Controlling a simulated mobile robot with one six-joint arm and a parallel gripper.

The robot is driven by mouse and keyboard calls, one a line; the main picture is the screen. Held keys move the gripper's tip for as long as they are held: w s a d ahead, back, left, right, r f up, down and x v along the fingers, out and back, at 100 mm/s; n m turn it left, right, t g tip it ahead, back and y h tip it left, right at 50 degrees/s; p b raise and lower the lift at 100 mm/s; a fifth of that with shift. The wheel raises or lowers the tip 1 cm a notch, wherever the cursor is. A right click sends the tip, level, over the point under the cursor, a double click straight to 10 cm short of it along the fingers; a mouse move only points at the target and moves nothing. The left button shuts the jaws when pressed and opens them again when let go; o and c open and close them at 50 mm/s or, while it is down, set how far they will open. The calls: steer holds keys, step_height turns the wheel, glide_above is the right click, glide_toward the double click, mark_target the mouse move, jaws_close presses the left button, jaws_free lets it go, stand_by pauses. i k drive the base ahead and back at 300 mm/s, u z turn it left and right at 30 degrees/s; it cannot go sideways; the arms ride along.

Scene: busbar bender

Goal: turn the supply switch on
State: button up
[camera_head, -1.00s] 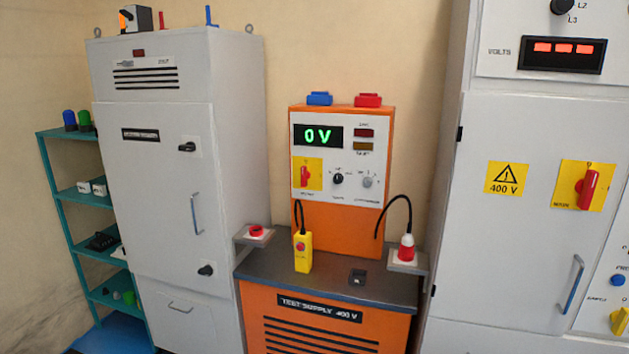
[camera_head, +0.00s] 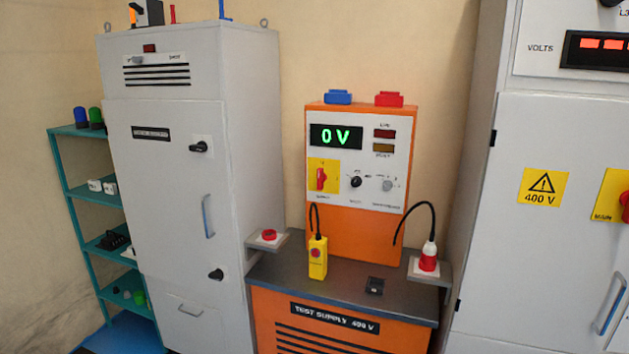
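The orange test supply (camera_head: 351,235) stands in the middle, with a white front panel and a green display (camera_head: 336,136) reading 0 V. The supply switch (camera_head: 321,179) is a red rotary handle on a yellow plate at the left of this panel, its handle roughly upright. Right of it are a black knob (camera_head: 355,182) and a grey knob (camera_head: 387,185). The two lamp windows (camera_head: 384,134) at the upper right of the panel look dark. My gripper is not in view.
A yellow pendant (camera_head: 317,259) hangs at the panel's lower left, above the dark bench top (camera_head: 340,288). A red plug (camera_head: 428,257) sits on a right side shelf. Grey cabinets stand left (camera_head: 165,220) and right (camera_head: 520,250). A teal shelf (camera_head: 75,190) is far left.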

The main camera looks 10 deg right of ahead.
mark_target(321, 177)
steer(key=i, duration=0.7)
steer(key=k, duration=0.45)
steer(key=u, duration=0.55)
steer(key=k, duration=0.9)
steer(key=u, duration=0.7)
steer(key=i, duration=1.3)
steer(key=u, duration=0.15)
